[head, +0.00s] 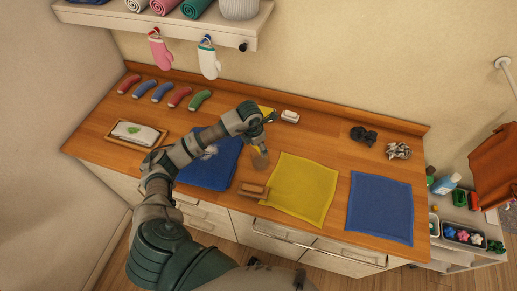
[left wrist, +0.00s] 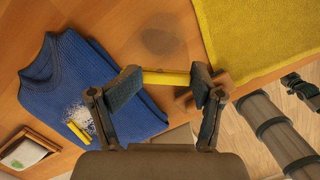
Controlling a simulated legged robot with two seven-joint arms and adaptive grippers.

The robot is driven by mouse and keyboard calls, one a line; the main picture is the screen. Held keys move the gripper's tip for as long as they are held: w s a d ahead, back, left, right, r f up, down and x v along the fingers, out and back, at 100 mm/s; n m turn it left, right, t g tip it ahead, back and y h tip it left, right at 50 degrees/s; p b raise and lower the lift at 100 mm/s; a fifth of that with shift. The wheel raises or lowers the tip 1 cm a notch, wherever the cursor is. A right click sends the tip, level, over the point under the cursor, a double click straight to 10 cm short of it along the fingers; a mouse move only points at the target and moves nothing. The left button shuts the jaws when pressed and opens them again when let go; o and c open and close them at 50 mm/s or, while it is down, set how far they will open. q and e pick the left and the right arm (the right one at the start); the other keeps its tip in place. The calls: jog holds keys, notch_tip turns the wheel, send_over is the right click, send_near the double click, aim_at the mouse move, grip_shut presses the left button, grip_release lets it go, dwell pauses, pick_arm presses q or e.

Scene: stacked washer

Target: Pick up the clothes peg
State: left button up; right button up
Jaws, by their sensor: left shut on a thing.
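My left gripper (head: 258,146) is above the counter, between the blue sweater and the yellow cloth. In the left wrist view its fingers (left wrist: 166,82) are shut on a narrow yellow piece, the clothes peg (left wrist: 167,78), which spans the gap between the fingertips. The peg is clear of the counter as far as I can tell. In the head view the fingers and arm mostly hide it.
The blue sweater (head: 208,170) bears white powder and, in the left wrist view, small yellow pieces (left wrist: 78,131). A wooden brush (head: 253,190) lies at the front edge, near a dark stain (head: 260,162). A yellow cloth (head: 302,188) and blue cloth (head: 380,207) lie right.

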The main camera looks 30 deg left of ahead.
pick_arm(q)
jog(key=shift+d, duration=0.25)
jog(key=shift+c, duration=0.6)
jog(key=shift+d+r, duration=0.1)
jog(key=shift+c, duration=1.3)
jog(key=shift+d+r, duration=0.1)
jog(key=shift+r, duration=0.5)
grip_shut()
notch_tip(320, 180, up, 2)
jog(key=shift+r+b, duration=0.15)
jog(key=shift+b, duration=0.5)
jog(key=s+r+b, duration=0.1)
jog(key=s+b, duration=0.2)
jog(key=s, duration=1.3)
jog(key=shift+a+r+b, duration=0.2)
jog(key=shift+a+b, duration=0.15)
jog(key=shift+a, duration=0.05)
pick_arm(e)
jog(key=f, duration=0.1)
jog(key=d+f, duration=0.1)
jog(key=f, duration=0.3)
jog(key=shift+s+d, duration=0.15)
jog(key=shift+d, duration=0.1)
pick_arm(q)
jog(key=o, duration=0.9)
grip_release()
